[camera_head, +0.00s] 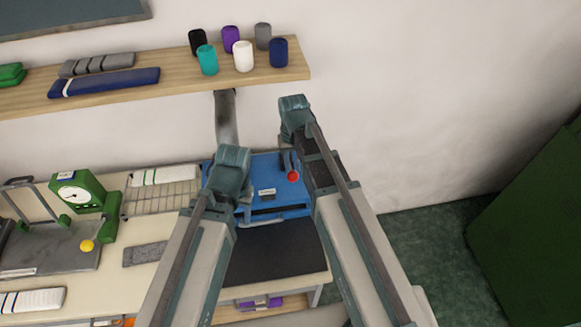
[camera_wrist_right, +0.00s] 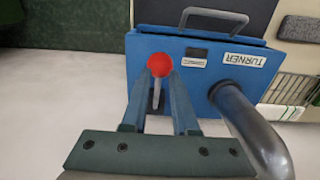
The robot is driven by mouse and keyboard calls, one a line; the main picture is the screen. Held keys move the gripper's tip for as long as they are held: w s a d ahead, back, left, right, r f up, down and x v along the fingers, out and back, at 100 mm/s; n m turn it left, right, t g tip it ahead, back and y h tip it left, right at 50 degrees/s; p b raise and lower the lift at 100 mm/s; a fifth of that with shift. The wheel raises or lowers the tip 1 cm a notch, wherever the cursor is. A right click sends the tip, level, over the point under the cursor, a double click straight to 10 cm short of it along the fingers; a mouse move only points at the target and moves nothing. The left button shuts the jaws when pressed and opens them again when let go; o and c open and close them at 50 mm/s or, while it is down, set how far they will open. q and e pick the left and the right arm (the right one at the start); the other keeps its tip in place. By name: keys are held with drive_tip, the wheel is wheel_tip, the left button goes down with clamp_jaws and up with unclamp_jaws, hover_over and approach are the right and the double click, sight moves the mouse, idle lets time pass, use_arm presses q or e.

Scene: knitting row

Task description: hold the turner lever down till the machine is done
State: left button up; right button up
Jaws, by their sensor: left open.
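The turner is a blue machine (camera_head: 288,207) with a white label reading TURNER, and it also shows in the right wrist view (camera_wrist_right: 200,58). Its lever has a red ball knob (camera_head: 292,176) on a pale stick (camera_wrist_right: 156,97). My right gripper (camera_wrist_right: 160,72) has its fingers on both sides of the lever, and the red knob fills the gap between the fingertips. In the head view my right arm partly covers the machine's right side. My left gripper (camera_head: 242,205) is open and empty over the machine's left part. Its fingertips are partly hidden.
A dark mat (camera_head: 275,252) lies in front of the machine. A grey pipe (camera_head: 226,118) rises behind it. A wire rack (camera_head: 160,195) and a green dial device (camera_head: 82,192) stand to the left. A wooden shelf (camera_head: 180,92) with yarn spools hangs above. Open floor lies to the right.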

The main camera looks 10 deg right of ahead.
sight(293, 172)
drive_tip(key=shift+f+b, duration=1.5)
drive_tip(key=shift+f, duration=0.25)
drive_tip(key=shift+s+f+b, duration=0.15)
drive_tip(key=shift+f+b, duration=0.8)
drive_tip(key=shift+b, duration=0.05)
drive_tip(key=shift+s+f+b, duration=0.15)
drive_tip(key=shift+f+b, duration=0.8)
drive_tip(key=shift+r, duration=0.15)
drive_tip(key=shift+r, duration=0.1)
wheel_tip(293, 172, up, 13)
drive_tip(key=p, duration=1.3)
idle(0.3)
